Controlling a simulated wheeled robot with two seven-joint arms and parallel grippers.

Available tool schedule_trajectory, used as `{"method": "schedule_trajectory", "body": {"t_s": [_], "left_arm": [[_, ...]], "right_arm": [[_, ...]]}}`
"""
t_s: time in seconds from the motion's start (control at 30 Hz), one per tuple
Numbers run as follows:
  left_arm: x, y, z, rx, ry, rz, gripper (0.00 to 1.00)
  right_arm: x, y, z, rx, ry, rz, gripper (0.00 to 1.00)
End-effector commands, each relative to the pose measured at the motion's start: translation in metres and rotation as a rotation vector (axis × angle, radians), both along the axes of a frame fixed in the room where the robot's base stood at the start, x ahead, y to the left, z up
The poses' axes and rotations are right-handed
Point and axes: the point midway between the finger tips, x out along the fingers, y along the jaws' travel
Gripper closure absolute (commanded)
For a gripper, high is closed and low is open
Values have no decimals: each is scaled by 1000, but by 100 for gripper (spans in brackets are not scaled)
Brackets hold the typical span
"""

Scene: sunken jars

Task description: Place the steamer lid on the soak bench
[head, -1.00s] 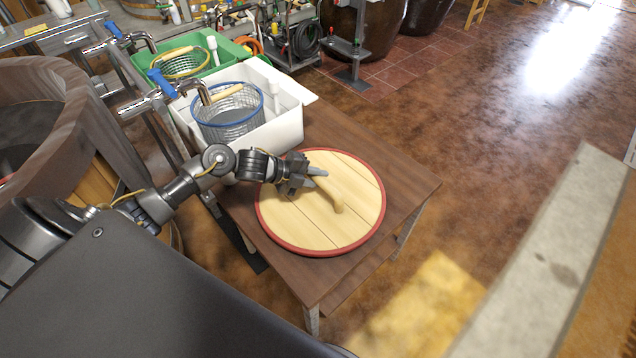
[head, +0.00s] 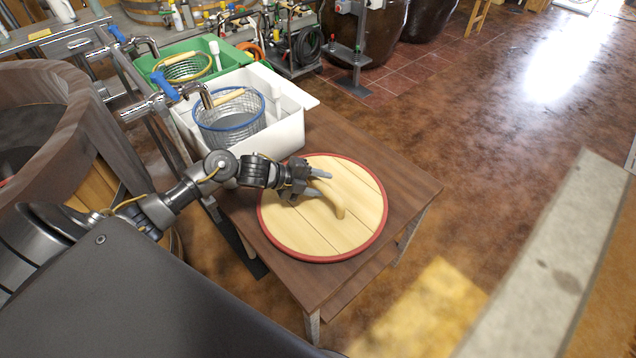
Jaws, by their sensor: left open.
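The steamer lid (head: 345,238) is a round pale wooden disc with a red rim and a curved wooden handle (head: 333,204) across its middle. It lies flat on the brown wooden bench (head: 390,165), near its front end. My left gripper (head: 321,184) is over the lid at the far left end of the handle. Its fingers are open and spread, close to the handle; whether they touch it I cannot tell. My right gripper is not in view.
A white basin (head: 287,128) with a blue-rimmed wire basket (head: 230,122) stands at the bench's back end. A green basin (head: 228,54) is behind it. A large wooden tub (head: 75,110) is at left. Open floor (head: 490,150) lies to the right.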

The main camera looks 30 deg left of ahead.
Motion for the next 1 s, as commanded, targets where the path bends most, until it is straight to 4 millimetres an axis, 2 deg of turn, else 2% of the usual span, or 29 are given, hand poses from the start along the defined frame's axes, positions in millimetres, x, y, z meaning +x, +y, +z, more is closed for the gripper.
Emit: {"method": "schedule_trajectory", "body": {"t_s": [0.13, 0.33, 0.6, 1.0], "left_arm": [[0, 0, 3, 0, 0, 0, 55], [-18, 19, 22, 3, 1, 1, 55], [-41, 43, 39, 2, 1, 0, 55], [-45, 46, 41, 0, 0, 0, 55]], "right_arm": [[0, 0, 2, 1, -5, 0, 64], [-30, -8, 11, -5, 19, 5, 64], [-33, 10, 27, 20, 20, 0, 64], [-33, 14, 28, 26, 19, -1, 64]]}}
